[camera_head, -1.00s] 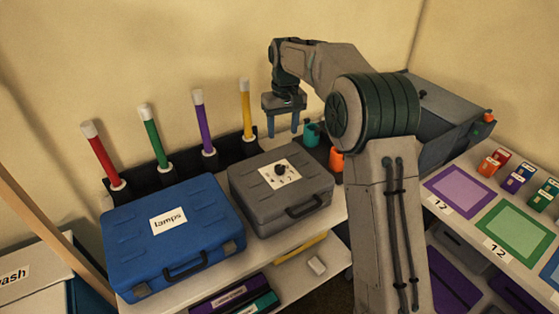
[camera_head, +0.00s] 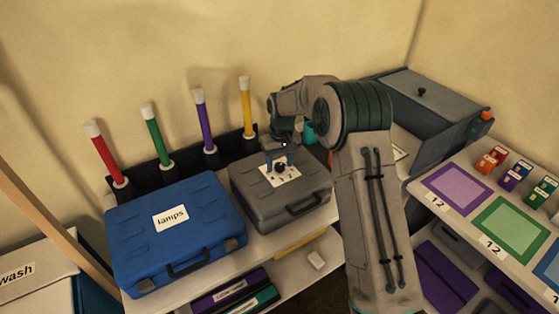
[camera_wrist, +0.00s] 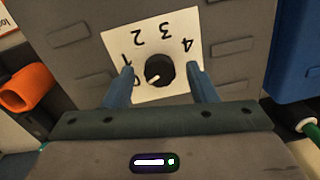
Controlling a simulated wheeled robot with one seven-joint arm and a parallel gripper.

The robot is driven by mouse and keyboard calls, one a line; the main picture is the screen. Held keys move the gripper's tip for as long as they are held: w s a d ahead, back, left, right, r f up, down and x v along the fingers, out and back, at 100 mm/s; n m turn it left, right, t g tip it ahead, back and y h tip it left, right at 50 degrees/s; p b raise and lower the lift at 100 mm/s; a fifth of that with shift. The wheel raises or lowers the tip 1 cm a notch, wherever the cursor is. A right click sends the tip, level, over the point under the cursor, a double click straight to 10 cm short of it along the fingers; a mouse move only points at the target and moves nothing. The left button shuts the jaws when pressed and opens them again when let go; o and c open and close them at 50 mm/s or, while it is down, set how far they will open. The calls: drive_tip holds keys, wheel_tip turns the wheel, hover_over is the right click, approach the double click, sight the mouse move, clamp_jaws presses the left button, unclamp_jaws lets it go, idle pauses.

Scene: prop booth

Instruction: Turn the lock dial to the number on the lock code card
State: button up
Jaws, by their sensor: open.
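The lock dial (camera_wrist: 160,70) is a round black knob on a white number plate (camera_wrist: 150,40) on the lid of the grey case (camera_head: 250,195). In the wrist view the plate's numbers appear upside down, and the knob's white mark points to the lower left, near the 0. The dial also shows in the head view (camera_head: 280,168), partly behind my fingers. My gripper (camera_head: 281,160) is open and empty, pointing down, with one blue finger on each side of the knob. I cannot tell whether the fingers touch it. I cannot read any number on a lock code card.
A blue case (camera_head: 195,225) labelled "lamps" stands left of the grey case. Several coloured tubes stand behind. A partly cut-off white card (camera_wrist: 10,18) shows at the wrist view's upper left.

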drive_tip(key=shift+f, duration=0.1)
drive_tip(key=c, duration=1)
drive_tip(key=shift+o, duration=0.2)
drive_tip(key=shift+m, duration=0.3)
drive_tip(key=m+b, duration=0.2)
drive_tip(key=m, duration=0.1)
drive_tip(key=shift+m+b, duration=0.3)
drive_tip(key=m+b, duration=0.1)
drive_tip(key=m, duration=0.3)
drive_tip(key=shift+s, duration=0.1)
drive_tip(key=m, duration=0.5)
drive_tip(key=shift+b, duration=0.35)
drive_tip(key=shift+m+t, duration=0.3)
drive_tip(key=shift+m, duration=2)
